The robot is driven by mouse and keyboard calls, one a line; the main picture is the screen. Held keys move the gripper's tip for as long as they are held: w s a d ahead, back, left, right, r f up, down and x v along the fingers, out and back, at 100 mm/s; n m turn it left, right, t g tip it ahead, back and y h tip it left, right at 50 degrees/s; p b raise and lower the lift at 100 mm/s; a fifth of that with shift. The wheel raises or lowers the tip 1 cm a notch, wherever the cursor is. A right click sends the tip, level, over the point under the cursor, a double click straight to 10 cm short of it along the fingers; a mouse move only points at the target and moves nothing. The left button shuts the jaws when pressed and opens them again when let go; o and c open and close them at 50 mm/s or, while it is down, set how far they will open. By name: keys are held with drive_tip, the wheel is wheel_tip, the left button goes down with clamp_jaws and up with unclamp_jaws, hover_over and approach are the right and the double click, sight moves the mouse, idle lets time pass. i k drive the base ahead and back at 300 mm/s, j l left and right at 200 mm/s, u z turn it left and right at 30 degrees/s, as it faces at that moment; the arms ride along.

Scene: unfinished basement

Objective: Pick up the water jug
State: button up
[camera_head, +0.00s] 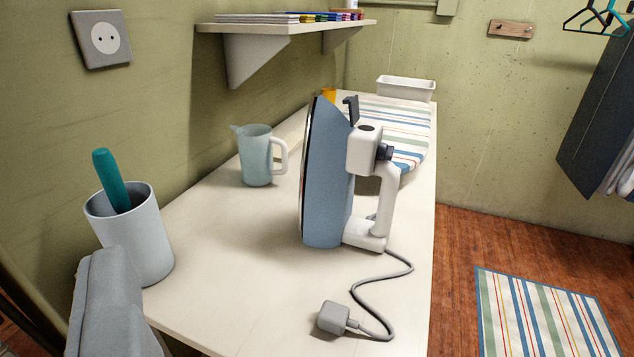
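The water jug (257,155) is pale blue and translucent, with a white handle on its right and a spout on its upper left. It stands upright on the white table (225,285), near the wall on the left. The iron stands to the right of the jug and nearer to me, and a gap of bare table shows between them. The jug is in full view, and its handle faces the iron.
The blue iron (328,180) stands on end, its grey cord and plug (333,317) trailing forward. A grey cup (140,240) holds a teal-handled item. A shelf (285,28) overhangs the table behind the jug. A striped ironing board (405,125) and white bin (406,88) lie farther back.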

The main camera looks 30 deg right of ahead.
sight(256, 141)
drive_tip(key=j+z, duration=0.1)
drive_tip(key=z, duration=0.4)
drive_tip(key=i+j+z, duration=0.1)
drive_tip(key=z, duration=0.4)
drive_tip(key=j+z, duration=0.25)
drive_tip(key=z, duration=0.25)
drive_tip(key=j+z, duration=0.15)
drive_tip(key=j, duration=0.25)
drive_tip(key=k+j+z, duration=0.15)
drive_tip(key=j, duration=0.25)
drive_tip(key=k+j+z, duration=0.15)
drive_tip(key=j, duration=0.2)
drive_tip(key=k+j+z, duration=0.15)
drive_tip(key=j, duration=0.25)
drive_tip(key=k+j+z, duration=0.15)
drive_tip(key=j, duration=0.2)
drive_tip(key=k+j, duration=0.15)
drive_tip(key=k, duration=0.15)
drive_tip(key=k+j, duration=0.1)
drive_tip(key=k, duration=0.2)
